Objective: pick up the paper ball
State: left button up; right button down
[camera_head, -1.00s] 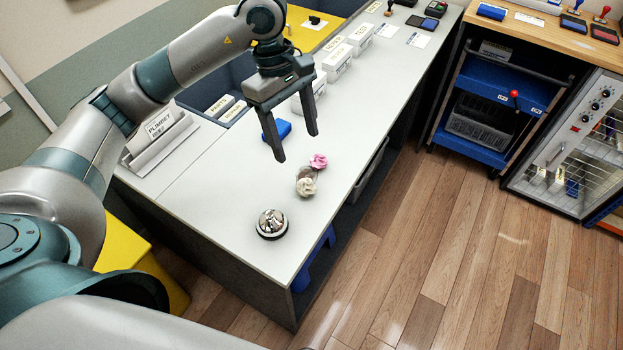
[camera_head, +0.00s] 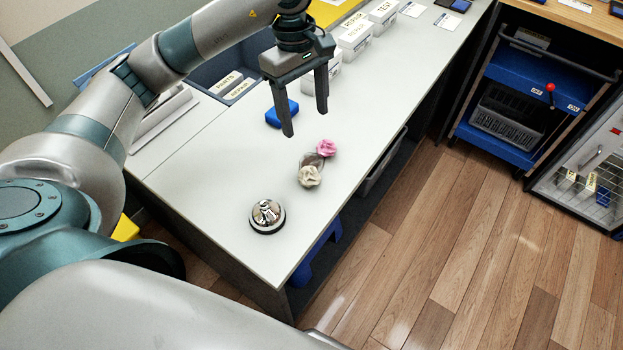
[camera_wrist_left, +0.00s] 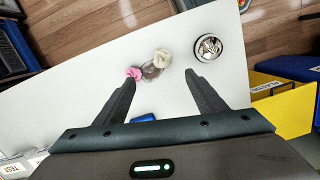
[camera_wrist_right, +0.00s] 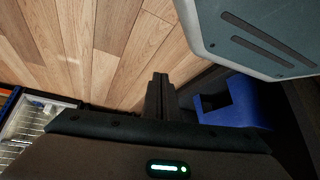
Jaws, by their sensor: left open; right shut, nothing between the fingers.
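A cream crumpled ball (camera_head: 309,177), which looks like the paper ball, lies on the grey-white table (camera_head: 215,185). It touches or nearly touches a small greyish, see-through item (camera_head: 311,160). A pink crumpled piece (camera_head: 326,148) lies just behind. The left wrist view also shows the cream ball (camera_wrist_left: 162,56) and the pink piece (camera_wrist_left: 133,73). My left gripper (camera_head: 305,123) is open and empty, above the table and behind these pieces, fingers pointing down. My right gripper (camera_wrist_right: 160,76) is shut and empty, beside the table over the floor; it is outside the head view.
A silver bell (camera_head: 267,215) stands near the front table edge. A blue block (camera_head: 281,112) lies close behind my left fingers. White labelled boxes (camera_head: 354,38) line the back. A blue object (camera_wrist_right: 240,104) is under the table near my right gripper. Wooden floor is clear at right.

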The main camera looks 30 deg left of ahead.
pick_arm(q)
jog(key=shift+f, duration=0.45)
pick_arm(e)
jog(key=shift+w+a+r+t, duration=0.15)
jog(key=shift+w+a+r, duration=0.1)
jog(key=shift+w, duration=0.25)
jog(key=shift+w+a+r+t, duration=0.1)
jog(key=shift+w+a+t, duration=0.1)
jog(key=shift+w, duration=0.25)
pick_arm(q)
jog(key=shift+f, duration=0.1)
pick_arm(e)
jog(key=shift+s, duration=0.1)
pick_arm(q)
jog(key=p, duration=0.3)
send_near(312, 171)
jog(key=f, duration=0.5)
jog(key=shift+d, duration=0.3)
pick_arm(e)
jog(key=s+d+f+g, duration=0.3)
jog(key=s+d, duration=0.1)
jog(key=s, duration=0.6)
jog(key=shift+d+f+h, duration=0.2)
jog(key=shift+f+h, duration=0.2)
pick_arm(q)
jog(key=shift+s+f, duration=0.1)
pick_arm(e)
jog(key=shift+s+r, duration=0.1)
jog(key=shift+s, duration=0.05)
